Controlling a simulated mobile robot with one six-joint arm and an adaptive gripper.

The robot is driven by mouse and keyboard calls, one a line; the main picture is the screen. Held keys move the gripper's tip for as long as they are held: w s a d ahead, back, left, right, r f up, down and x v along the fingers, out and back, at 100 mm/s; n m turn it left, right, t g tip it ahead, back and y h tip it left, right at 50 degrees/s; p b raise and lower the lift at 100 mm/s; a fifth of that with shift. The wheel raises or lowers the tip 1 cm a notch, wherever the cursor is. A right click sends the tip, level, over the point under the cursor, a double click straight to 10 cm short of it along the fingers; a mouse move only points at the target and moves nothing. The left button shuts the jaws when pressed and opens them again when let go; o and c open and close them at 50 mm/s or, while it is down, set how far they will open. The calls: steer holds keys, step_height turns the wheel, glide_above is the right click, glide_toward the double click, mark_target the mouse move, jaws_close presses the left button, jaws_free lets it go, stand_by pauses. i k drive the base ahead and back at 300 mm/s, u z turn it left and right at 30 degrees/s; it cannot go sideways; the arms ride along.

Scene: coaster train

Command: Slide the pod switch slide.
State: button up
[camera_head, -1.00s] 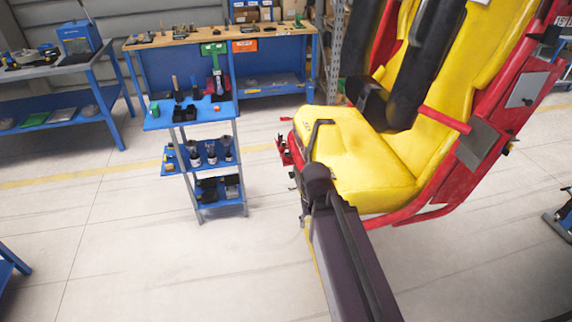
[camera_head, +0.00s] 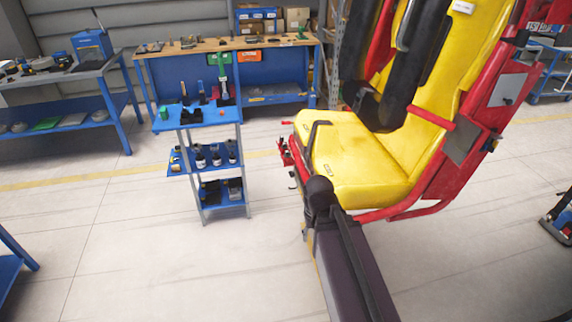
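A yellow padded coaster seat (camera_head: 355,165) with a red frame fills the right middle of the head view. A small red fitting (camera_head: 285,153) with dark parts sticks out at the seat's front left edge. I cannot tell whether it holds the pod switch slide, which I cannot make out. My dark arm rises from the bottom and ends in a rounded joint in front of the seat's lower front corner.
A blue-shelved trolley (camera_head: 226,118) with bottles and small tools stands left of the seat. A blue workbench (camera_head: 200,47) is behind it, another bench (camera_head: 112,66) at far left. A dark wheeled item (camera_head: 560,220) is at the right edge. Floor (camera_head: 165,260) at front left is clear.

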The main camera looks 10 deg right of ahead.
mark_target(488, 147)
steer(key=u, duration=0.05)
steer(key=k, duration=0.4)
steer(key=z, duration=0.25)
steer(key=i, duration=0.95)
steer(key=z, duration=0.55)
